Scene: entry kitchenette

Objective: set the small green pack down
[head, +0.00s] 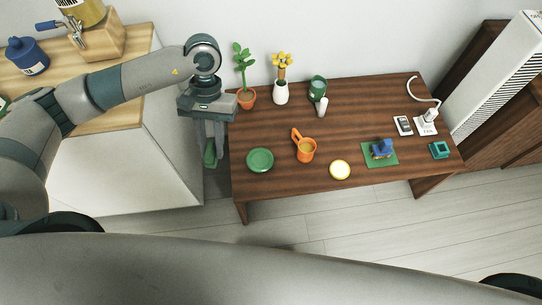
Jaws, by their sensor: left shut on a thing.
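My left gripper (211,143) points down at the left end of the dark wooden table. It is shut on the small green pack (210,157), which shows below the fingers. The fingers hide part of the pack. In the picture the pack is over the gap between the white cabinet and the table's left edge, apart from the tabletop. My right gripper is not in view.
A blue item stands on a green mat (369,159). Bare tabletop lies between them.

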